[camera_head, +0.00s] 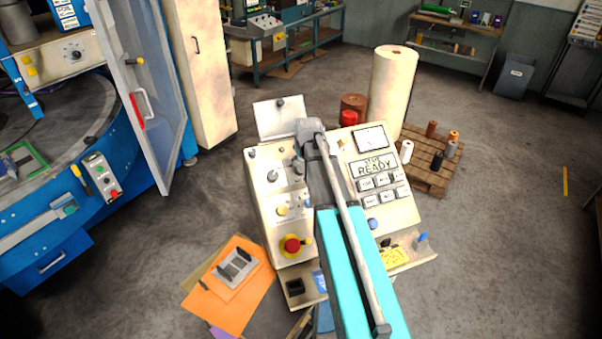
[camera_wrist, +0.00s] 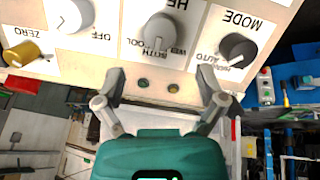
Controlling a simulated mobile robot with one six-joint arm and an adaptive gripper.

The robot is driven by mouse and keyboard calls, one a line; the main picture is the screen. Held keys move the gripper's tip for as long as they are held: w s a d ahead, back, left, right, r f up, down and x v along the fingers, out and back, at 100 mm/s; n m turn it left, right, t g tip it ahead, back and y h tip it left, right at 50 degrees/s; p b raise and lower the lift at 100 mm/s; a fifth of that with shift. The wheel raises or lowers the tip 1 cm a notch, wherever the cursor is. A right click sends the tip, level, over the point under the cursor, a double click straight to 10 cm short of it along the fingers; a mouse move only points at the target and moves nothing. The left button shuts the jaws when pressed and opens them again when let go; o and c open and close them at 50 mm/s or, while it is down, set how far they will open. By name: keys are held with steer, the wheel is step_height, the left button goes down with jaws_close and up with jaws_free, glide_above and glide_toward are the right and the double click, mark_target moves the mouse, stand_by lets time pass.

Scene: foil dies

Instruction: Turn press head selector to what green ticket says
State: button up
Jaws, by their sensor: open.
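The press head selector (camera_wrist: 158,30) is a grey knob on a white plate, upside down in the wrist view, with its HEAD label partly cut off. Labels resembling BOTH, TOOL and WEB lie around its lower side, and its pale pointer mark seems to face BOTH. My gripper (camera_wrist: 160,80) is open and empty, its fingers spread below the knob in the picture, apart from it. In the head view my arm covers part of the console (camera_head: 268,215), and the gripper fingers are not clear there. I cannot make out a green ticket in either view.
A dark MODE knob (camera_wrist: 237,48), a white dial by OFF (camera_wrist: 75,14) and a yellow ZERO knob (camera_wrist: 18,54) flank the selector. The console also has a red emergency button (camera_head: 292,245) and a READY screen (camera_head: 373,165). A paper roll (camera_head: 392,90) stands behind.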

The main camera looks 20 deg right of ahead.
mark_target(302, 167)
steer(key=shift+b+x, duration=3.3)
steer(key=shift+x, duration=0.65)
steer(key=c, duration=1.1)
steer(key=shift+c, duration=0.2)
steer(key=shift+m, duration=0.5)
steer(key=m+y, duration=0.1)
steer(key=m, duration=0.2)
steer(key=shift+d, duration=0.1)
steer(key=shift+s+m+y, duration=0.1)
steer(key=shift+m+y, duration=0.3)
steer(key=shift+m, duration=1.9)
